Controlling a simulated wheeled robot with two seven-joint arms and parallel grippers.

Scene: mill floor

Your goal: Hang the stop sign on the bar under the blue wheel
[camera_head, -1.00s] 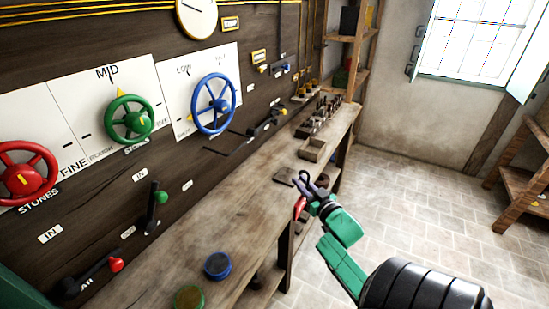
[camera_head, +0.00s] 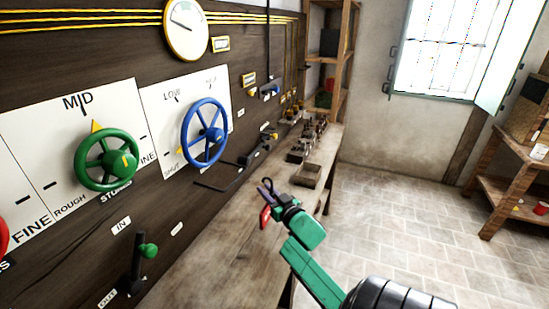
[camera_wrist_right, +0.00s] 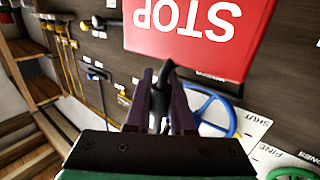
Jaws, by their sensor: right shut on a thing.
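The red stop sign (camera_head: 265,218) hangs at my right gripper (camera_head: 267,190), above the workbench and apart from the panel. In the right wrist view the sign (camera_wrist_right: 195,35) shows its white STOP lettering upside down. The gripper's fingers (camera_wrist_right: 163,92) are shut on a dark loop or stem at the sign's edge. The blue wheel (camera_head: 205,133) is on the panel, left of and beyond the gripper. The dark bar (camera_head: 215,189) sticks out below the wheel, left of the gripper, with nothing hanging on it. My left gripper is not in view.
The wooden workbench (camera_head: 205,260) runs along the panel, its near part bare. A small wooden tray (camera_head: 306,175) and several dark pieces stand farther along it. A green wheel (camera_head: 107,160) and a green-knobbed lever (camera_head: 140,260) are at left. Open tiled floor (camera_head: 400,220) lies at right.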

